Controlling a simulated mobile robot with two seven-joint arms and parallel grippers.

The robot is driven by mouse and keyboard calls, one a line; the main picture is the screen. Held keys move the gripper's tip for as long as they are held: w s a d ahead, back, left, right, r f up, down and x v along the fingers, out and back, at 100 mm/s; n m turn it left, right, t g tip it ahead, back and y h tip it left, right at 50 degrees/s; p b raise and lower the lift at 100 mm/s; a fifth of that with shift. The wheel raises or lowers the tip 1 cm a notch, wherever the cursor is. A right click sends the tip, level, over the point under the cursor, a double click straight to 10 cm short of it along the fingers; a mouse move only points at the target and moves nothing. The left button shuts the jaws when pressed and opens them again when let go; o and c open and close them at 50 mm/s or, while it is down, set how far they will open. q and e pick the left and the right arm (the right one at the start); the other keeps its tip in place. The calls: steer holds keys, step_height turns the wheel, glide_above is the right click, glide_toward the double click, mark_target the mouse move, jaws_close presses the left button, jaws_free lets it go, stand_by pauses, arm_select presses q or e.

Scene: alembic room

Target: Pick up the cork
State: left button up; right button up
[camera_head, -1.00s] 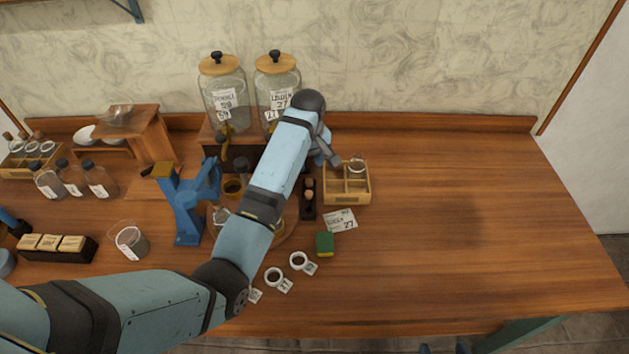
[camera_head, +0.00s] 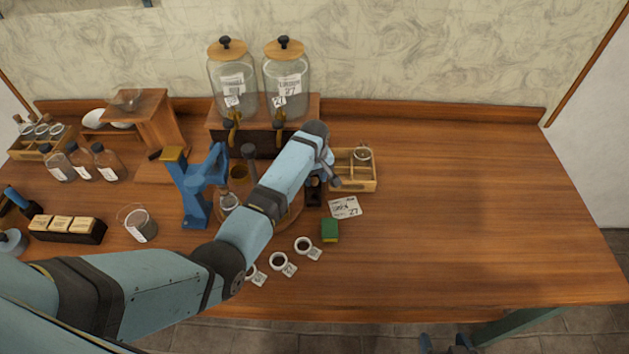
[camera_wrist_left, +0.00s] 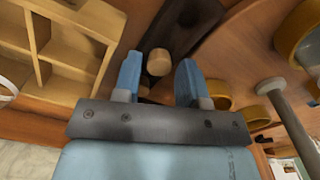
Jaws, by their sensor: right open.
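A light round cork (camera_wrist_left: 158,62) stands in a dark narrow rack (camera_wrist_left: 185,25) in the left wrist view. My left gripper (camera_wrist_left: 157,85) is open, with its two blue fingers on either side of the cork. I cannot tell whether they touch it. A second cork-coloured piece is partly hidden behind the gripper body. In the head view my left gripper (camera_head: 322,178) is over the dark rack (camera_head: 314,198) and hides most of it. My right gripper (camera_head: 443,344) shows only at the bottom edge, open, away from the rack.
A wooden compartment box (camera_head: 366,185) stands just right of the rack. A paper label (camera_head: 345,207), a green sponge (camera_head: 329,230) and small white cups (camera_head: 278,261) lie in front. A blue stand (camera_head: 190,190) and glass dispensers (camera_head: 286,85) are near. The right tabletop is clear.

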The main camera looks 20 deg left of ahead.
arm_select(q)
steer(key=shift+f, duration=0.45)
steer(key=shift+c, duration=0.4)
jaws_close()
steer(key=shift+r, duration=0.2)
